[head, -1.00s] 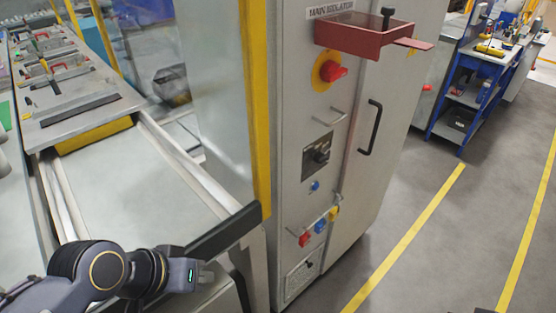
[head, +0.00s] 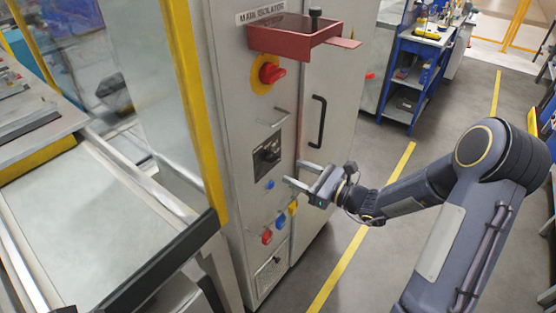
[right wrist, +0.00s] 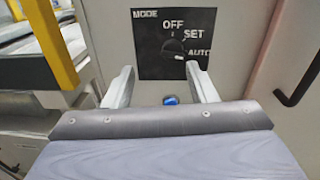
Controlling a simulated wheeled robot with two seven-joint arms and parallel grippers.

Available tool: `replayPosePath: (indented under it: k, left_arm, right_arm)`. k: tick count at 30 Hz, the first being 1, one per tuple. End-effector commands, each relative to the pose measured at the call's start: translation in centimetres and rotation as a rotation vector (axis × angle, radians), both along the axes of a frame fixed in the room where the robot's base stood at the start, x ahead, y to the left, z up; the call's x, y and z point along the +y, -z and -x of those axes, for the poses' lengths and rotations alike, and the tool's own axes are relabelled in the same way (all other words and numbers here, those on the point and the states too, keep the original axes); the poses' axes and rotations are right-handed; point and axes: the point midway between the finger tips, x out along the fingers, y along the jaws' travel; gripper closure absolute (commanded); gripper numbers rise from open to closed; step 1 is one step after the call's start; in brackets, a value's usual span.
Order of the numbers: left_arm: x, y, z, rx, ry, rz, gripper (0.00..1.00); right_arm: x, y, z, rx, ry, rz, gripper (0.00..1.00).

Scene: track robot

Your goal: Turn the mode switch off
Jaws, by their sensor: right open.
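The mode switch (head: 267,156) is a dark knob on a black plate on the front of the grey cabinet. In the right wrist view the mode switch (right wrist: 173,48) shows with the labels OFF, SET and AUTO around it; its white mark looks turned toward AUTO. My right gripper (head: 294,174) is open and empty, in front of the cabinet, to the right of and below the switch. In the right wrist view the fingers of my right gripper (right wrist: 160,70) point at the plate, on either side below the knob, apart from it. My left gripper is out of view.
A red isolator (head: 271,73) and a red tray (head: 295,38) are above. A blue button (head: 270,184) lies below the switch. A yellow-framed guard (head: 195,110) stands left.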

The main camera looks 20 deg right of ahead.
Motion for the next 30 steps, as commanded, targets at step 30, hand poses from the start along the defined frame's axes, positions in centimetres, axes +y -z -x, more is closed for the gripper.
replayPosePath:
  k: [30]
  left_arm:
    - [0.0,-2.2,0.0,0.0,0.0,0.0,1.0]
  right_arm:
    - [3.8,1.2,-7.2,0.034,0.059,-0.055,0.51]
